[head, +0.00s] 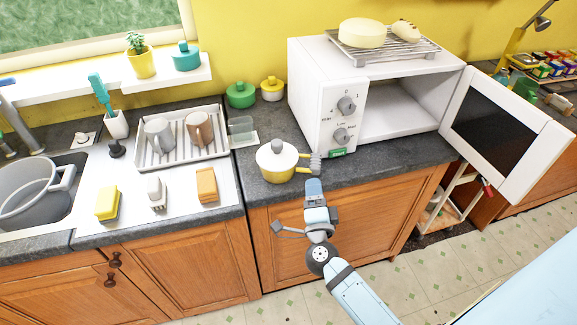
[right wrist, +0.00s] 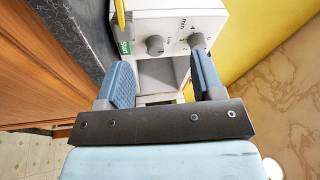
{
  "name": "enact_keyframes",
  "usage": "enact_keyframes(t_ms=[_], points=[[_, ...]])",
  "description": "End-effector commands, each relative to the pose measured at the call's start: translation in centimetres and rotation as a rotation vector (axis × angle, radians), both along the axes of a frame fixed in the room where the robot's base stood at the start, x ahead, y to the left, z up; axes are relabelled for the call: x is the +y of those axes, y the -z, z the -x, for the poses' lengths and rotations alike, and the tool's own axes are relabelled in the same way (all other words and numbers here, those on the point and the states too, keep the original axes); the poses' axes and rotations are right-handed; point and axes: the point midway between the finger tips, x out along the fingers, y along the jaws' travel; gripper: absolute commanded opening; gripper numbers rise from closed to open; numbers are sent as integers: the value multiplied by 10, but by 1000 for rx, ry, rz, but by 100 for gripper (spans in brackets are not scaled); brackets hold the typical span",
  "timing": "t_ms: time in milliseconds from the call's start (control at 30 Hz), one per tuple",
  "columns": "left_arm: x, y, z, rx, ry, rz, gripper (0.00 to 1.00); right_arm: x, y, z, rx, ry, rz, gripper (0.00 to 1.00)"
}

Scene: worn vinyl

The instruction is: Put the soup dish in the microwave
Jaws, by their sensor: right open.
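The soup dish appears to be the small lidded pot (head: 272,164), white above and yellow below with a grey knob. It stands upright on the dark counter, left of the microwave's front. My right gripper (head: 315,172) is at the counter edge just right of the pot, by its yellow side handle; contact cannot be told. In the right wrist view the right gripper (right wrist: 166,82) is open, with nothing between its fingers. A yellow strip, perhaps the handle, shows at the top. The white microwave (head: 323,100) has its door (head: 547,145) swung open to the right; its inside looks empty. My left gripper is out of view.
A dish rack (head: 153,160) with two mugs stands left of the pot, beside the sink. Green (head: 240,96) and yellow (head: 272,91) lidded pots stand behind. A wire rack (head: 400,50) with food sits on the microwave. The open door juts out past the counter.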

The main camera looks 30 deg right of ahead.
Motion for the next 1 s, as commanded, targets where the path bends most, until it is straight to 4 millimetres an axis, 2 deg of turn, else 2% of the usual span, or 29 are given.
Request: enact_keyframes(t_ms=[100,200,600,867,1000], points=[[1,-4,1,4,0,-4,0,5,28,14,43,-17,-198,62],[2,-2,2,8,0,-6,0,5,37,14,52,-22,-261,62],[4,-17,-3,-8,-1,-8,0,-26,37,-50,50,-22,-263,62],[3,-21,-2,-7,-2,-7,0,-36,35,-67,49,-22,-260,62],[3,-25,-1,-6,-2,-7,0,-48,31,-85,50,-22,-258,62]])
